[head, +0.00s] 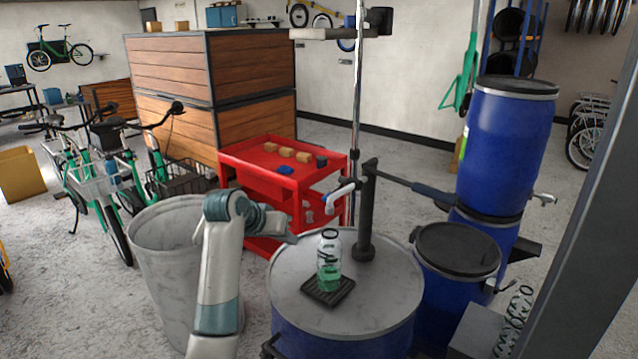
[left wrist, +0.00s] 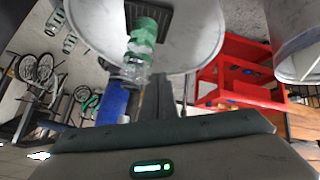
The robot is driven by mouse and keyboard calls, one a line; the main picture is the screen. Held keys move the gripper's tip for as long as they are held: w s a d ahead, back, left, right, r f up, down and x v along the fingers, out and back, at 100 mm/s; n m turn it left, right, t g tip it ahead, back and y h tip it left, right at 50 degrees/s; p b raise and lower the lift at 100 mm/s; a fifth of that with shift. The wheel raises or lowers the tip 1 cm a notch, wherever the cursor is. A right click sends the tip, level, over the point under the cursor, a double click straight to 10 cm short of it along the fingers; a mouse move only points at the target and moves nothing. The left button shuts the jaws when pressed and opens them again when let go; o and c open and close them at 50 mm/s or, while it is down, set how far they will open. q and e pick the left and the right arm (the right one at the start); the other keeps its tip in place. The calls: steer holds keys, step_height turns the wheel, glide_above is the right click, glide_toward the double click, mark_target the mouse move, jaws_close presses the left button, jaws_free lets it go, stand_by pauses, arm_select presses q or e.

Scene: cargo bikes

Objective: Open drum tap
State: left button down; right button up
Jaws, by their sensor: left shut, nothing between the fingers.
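A drum with a pale grey top (head: 390,285) and blue sides stands at the front centre. A black post (head: 366,215) on it carries a pale tap spout (head: 340,191) and a dark lever arm (head: 430,190) reaching right. A clear bottle with green liquid (head: 329,262) stands upright on a black drip tray (head: 340,293); the bottle also shows in the left wrist view (left wrist: 140,45). A stacked blue drum (head: 506,145) has a small tap (head: 544,198) low at its right. My left gripper (head: 290,238) is shut and empty, left of the bottle and apart from it. My right gripper is not visible.
A grey bin (head: 165,240) stands close left of my left arm. A red cart (head: 290,180) with small boxes is behind the gripper. A lidded blue drum (head: 457,255) stands right of the grey-topped drum. A dark beam (head: 590,200) crosses the right side.

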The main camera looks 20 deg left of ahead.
arm_select(q)
steer(key=w+r+t+h, duration=0.1)
steer(key=w+r, duration=0.2)
steer(key=r, duration=0.7)
steer(key=w+r+h, duration=0.1)
steer(key=w+r, duration=0.2)
steer(key=r, duration=0.7)
steer(key=shift+w+a+r+t, duration=0.25)
steer(key=shift+w+a+t, duration=0.05)
steer(key=shift+a+t, duration=0.15)
steer(key=w+d+f+p, duration=0.5)
steer(key=f+p, duration=0.1)
steer(key=f, duration=0.2)
steer(key=shift+w+f, duration=0.4)
